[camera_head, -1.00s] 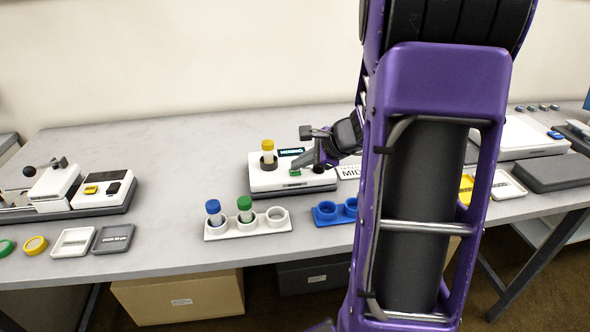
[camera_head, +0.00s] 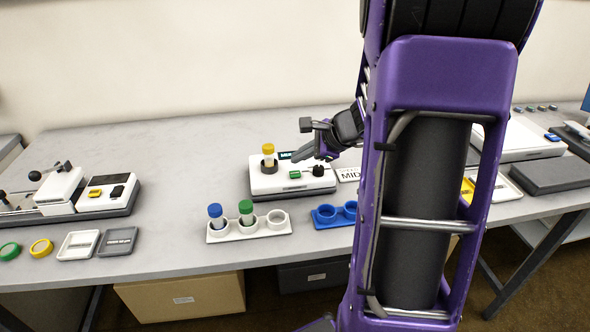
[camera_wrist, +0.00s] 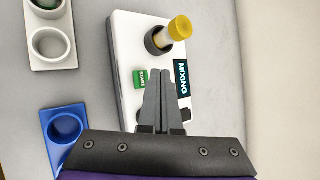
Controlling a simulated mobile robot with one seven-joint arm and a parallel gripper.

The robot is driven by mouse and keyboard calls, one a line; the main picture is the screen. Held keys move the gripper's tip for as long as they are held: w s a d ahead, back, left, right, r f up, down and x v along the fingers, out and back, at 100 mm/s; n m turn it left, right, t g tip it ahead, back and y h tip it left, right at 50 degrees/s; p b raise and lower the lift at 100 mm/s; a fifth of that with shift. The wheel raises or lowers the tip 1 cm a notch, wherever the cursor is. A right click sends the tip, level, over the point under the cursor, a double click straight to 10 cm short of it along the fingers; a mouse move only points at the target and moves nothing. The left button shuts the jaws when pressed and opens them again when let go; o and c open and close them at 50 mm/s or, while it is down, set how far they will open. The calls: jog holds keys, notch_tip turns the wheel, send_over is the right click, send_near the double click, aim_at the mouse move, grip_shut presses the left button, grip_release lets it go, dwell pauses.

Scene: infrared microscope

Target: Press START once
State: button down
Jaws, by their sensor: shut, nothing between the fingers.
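The white mixing device (camera_head: 262,183) stands on the bench, with a yellow-capped vial (camera_head: 268,155) upright in its dark holder. The green START button (camera_head: 295,174) is on the device's top; in the wrist view the START button (camera_wrist: 140,79) shows left of my fingertips. The display (camera_wrist: 183,78) reads MIXING. My gripper (camera_head: 296,157) is shut and empty, above the device. In the wrist view my gripper (camera_wrist: 160,72) points toward the vial and appears apart from the button. A dark knob (camera_head: 319,171) sits at the device's right side.
A white rack (camera_head: 262,230) with blue- and green-capped vials stands in front. A blue holder (camera_head: 325,214) is to its right. A label plate (camera_head: 349,174) lies right of the device.

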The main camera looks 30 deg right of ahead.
aim_at(300, 174)
jog(key=shift+r+p, duration=1.05)
jog(key=shift+r, duration=0.75)
jog(key=shift+f, duration=0.1)
